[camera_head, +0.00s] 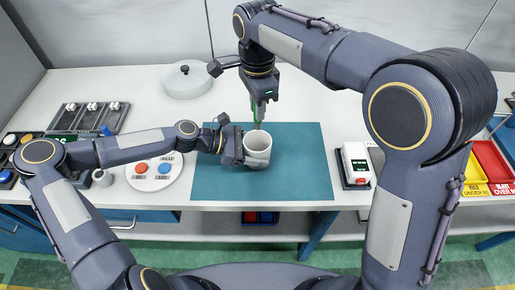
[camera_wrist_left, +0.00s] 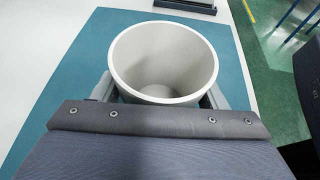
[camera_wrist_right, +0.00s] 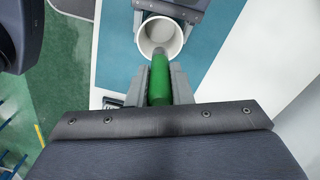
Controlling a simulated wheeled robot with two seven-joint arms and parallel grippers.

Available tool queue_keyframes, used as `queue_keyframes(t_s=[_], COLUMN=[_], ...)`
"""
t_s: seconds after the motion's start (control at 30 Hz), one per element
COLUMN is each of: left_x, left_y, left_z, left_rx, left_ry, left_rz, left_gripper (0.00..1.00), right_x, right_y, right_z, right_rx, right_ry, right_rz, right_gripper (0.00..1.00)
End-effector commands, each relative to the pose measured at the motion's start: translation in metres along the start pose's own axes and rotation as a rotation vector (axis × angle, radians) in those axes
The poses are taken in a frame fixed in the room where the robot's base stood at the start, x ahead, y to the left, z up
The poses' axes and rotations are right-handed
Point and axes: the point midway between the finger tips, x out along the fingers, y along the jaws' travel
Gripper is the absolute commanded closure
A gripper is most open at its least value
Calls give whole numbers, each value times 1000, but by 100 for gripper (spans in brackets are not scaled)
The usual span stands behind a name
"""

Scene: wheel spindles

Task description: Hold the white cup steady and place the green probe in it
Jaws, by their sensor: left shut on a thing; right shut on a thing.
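The white cup (camera_head: 258,145) stands upright on the teal mat (camera_head: 300,170). In the left wrist view the cup (camera_wrist_left: 165,62) looks empty inside. My right gripper (camera_head: 260,100) points down above the cup and is shut on the green probe (camera_wrist_right: 159,80). In the right wrist view the probe's lower end appears at the cup's near rim (camera_wrist_right: 146,48); I cannot tell whether it is inside the opening.
A white round lidded pot (camera_head: 187,80) stands behind. A box with a red button (camera_head: 356,165) stands right of the mat, and red and yellow trays (camera_head: 490,165) are farther right.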

Motion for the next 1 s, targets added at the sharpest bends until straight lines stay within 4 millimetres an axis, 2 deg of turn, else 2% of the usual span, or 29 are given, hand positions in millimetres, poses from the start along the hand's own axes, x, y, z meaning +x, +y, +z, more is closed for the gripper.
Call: queue_keyframes(t_s=[0.8, 1.0], left_x=[0, 0], left_y=[0, 0], left_z=[0, 0], left_rx=[0, 0], left_ry=[0, 0], left_rz=[0, 0], left_gripper=[56, 56], right_x=[58, 65], right_y=[0, 0], right_z=[0, 0], right_rx=[1, 1], right_ry=[0, 0], right_rz=[1, 0], right_gripper=[100, 100])
